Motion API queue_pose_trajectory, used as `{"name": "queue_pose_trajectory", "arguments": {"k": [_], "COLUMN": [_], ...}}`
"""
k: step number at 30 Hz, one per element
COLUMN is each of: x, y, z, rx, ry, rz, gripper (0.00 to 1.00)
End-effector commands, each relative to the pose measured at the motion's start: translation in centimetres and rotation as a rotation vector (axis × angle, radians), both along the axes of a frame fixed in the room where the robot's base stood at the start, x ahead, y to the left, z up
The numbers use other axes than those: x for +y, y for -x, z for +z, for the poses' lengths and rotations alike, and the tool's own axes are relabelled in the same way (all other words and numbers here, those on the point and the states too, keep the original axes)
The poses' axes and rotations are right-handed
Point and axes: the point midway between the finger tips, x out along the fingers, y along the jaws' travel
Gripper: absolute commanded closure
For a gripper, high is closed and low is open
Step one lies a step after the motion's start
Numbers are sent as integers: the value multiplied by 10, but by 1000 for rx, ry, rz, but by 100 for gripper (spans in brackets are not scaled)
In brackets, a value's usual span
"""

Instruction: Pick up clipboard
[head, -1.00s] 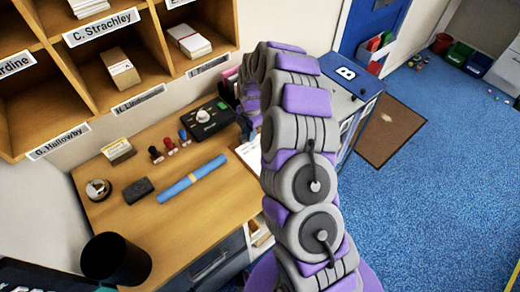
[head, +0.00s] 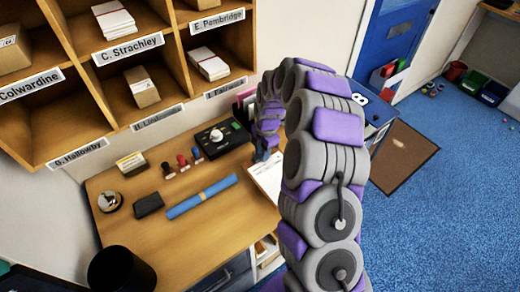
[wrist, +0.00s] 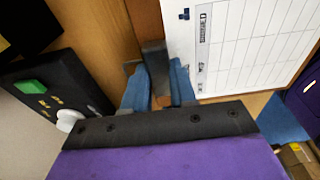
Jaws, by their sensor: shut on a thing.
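The clipboard, a brown board with a white printed form, shows at the right end of the desk in the head view (head: 266,178), partly hidden by my arm. In the wrist view its white sheet (wrist: 245,50) fills the upper right. My gripper (wrist: 157,80) has blue fingers closed at the clipboard's left edge, around a dark upright piece that looks like its clip. In the head view my gripper (head: 264,153) is small and partly hidden at the clipboard's far end. I cannot tell whether the board is clear of the desk.
A black box with a green button (head: 222,138) sits left of my gripper, close to it in the wrist view (wrist: 45,95). Wooden pigeonholes (head: 72,118) hang above. Blue floor is open at right.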

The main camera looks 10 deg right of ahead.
Motion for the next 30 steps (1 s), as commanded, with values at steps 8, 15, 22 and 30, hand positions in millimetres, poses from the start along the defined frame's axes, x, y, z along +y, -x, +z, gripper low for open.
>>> {"name": "queue_pose_trajectory", "arguments": {"k": [8,15,22,30], "x": [-5,-10,-15,-19], "y": [34,63,92,119], "z": [4,6,9,11], "rx": [3,5,3,2], "ry": [0,1,1,1], "rz": [1,1,1,1], "gripper": [100,100,100,100]}}
